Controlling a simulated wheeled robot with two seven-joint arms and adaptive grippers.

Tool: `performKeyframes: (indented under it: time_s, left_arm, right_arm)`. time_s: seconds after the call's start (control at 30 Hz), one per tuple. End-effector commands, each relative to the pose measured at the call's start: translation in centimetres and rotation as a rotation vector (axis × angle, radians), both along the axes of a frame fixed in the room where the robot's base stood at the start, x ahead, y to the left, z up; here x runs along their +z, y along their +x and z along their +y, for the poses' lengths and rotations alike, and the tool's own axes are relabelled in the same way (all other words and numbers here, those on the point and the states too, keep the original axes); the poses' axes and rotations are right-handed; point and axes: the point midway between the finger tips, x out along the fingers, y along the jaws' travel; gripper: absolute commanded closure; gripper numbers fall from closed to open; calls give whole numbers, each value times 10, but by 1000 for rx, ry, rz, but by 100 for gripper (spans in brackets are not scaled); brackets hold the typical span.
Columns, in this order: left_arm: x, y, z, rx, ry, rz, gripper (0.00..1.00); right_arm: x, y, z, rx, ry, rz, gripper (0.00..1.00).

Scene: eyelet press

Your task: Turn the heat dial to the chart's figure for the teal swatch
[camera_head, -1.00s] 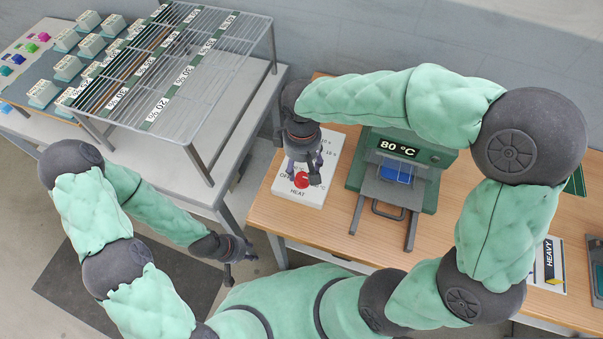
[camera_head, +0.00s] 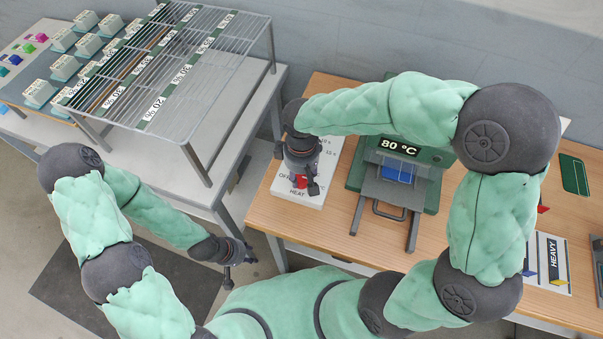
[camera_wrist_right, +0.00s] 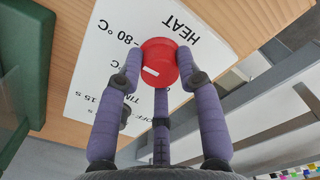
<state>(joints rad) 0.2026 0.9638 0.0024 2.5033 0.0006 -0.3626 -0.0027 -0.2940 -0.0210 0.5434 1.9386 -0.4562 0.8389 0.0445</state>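The red heat dial (camera_head: 301,181) sits on a white panel (camera_head: 313,200) marked HEAT at the table's left end. In the right wrist view, the dial (camera_wrist_right: 159,62) is between the purple fingers of my right gripper (camera_wrist_right: 160,72), which press its sides. In the head view, my right gripper (camera_head: 305,178) partly covers the dial. The press display (camera_head: 399,146) reads 80 °C. My left gripper (camera_head: 228,275) hangs away from the table. I cannot pick out the chart or teal swatch.
The green press (camera_head: 432,180) stands right of the panel with a blue piece (camera_head: 397,173) in it. A wire rack (camera_head: 200,90) with percent labels covers part of the left table. Cards, including HEAVY (camera_head: 553,262), lie at the right.

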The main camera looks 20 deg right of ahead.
Motion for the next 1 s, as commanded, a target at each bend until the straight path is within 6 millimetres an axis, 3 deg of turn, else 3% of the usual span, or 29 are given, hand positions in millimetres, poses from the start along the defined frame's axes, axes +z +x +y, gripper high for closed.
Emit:
performKeyframes:
  time_s: [0.47, 1.0]
  left_arm:
    - [11, 0, 0, 0, 0, 0, 60]
    - [53, 0, 0, 0, 0, 0, 60]
  right_arm:
    - [1, -1, 0, 101, -2, 3, 97]
    - [2, -1, 0, 575, -1, 4, 97]
